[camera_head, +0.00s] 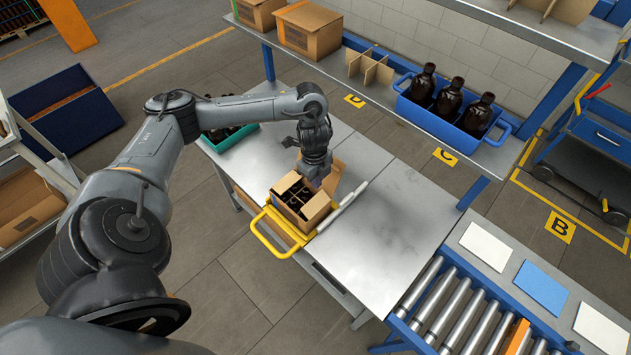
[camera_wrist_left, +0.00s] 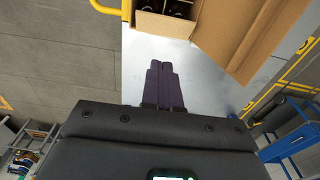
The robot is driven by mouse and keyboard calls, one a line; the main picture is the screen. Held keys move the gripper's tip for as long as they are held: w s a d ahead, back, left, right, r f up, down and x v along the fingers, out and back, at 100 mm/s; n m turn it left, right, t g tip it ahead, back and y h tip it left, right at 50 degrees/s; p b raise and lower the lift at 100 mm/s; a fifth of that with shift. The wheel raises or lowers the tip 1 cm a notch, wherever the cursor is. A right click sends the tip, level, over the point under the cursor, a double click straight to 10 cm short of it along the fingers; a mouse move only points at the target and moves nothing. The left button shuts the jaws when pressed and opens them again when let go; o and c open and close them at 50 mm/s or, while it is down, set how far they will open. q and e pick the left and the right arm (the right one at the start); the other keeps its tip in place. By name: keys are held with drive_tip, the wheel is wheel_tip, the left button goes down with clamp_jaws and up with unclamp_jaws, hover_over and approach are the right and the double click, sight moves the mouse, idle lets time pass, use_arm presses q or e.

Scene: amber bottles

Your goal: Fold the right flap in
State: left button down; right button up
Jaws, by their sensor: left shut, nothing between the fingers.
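An open cardboard box (camera_head: 314,210) with dark bottles between dividers stands on the metal table, inside a yellow frame (camera_head: 279,247). An unfolded flap (camera_head: 334,176) sticks out at its far right side, partly behind my left gripper. In the left wrist view the box (camera_wrist_left: 150,23) is at the top and the broad flap (camera_wrist_left: 235,30) spreads open to its right. My left gripper (camera_head: 316,183) points down beside the box at its far edge. Its fingers (camera_wrist_left: 160,66) are together and empty, below the box edge in the wrist view. My right gripper is not in view.
A teal tray (camera_head: 228,138) with dark bottles sits at the table's far left. A blue tray (camera_head: 455,122) with three amber bottles and a cardboard divider (camera_head: 371,70) stand on the shelf behind. A roller conveyor (camera_head: 470,315) is at right. The table's right half (camera_head: 400,215) is clear.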

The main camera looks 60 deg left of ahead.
use_arm(q)
hover_over(312, 202)
drive_tip(key=d, duration=0.2)
drive_tip(key=f, duration=0.7)
drive_tip(key=shift+w+d+f, duration=0.1)
drive_tip(key=shift+w+f, duration=0.25)
drive_tip(key=shift+f, duration=0.05)
drive_tip(key=f, duration=0.1)
drive_tip(key=a, duration=0.1)
drive_tip(key=f, duration=0.1)
drive_tip(key=shift+s+a+f+p, duration=0.25)
drive_tip(key=shift+f+p, duration=0.1)
drive_tip(key=shift+a+f, duration=0.25)
drive_tip(key=shift+f, duration=0.25)
drive_tip(key=shift+s+a, duration=0.1)
drive_tip(key=shift+a+f+h, duration=0.1)
drive_tip(key=shift+f+h, duration=0.05)
drive_tip(key=shift+h, duration=0.25)
drive_tip(key=shift+s+a+f+h+b, duration=0.1)
drive_tip(key=shift+a+h+b, duration=0.05)
drive_tip(key=shift+h+b, duration=0.15)
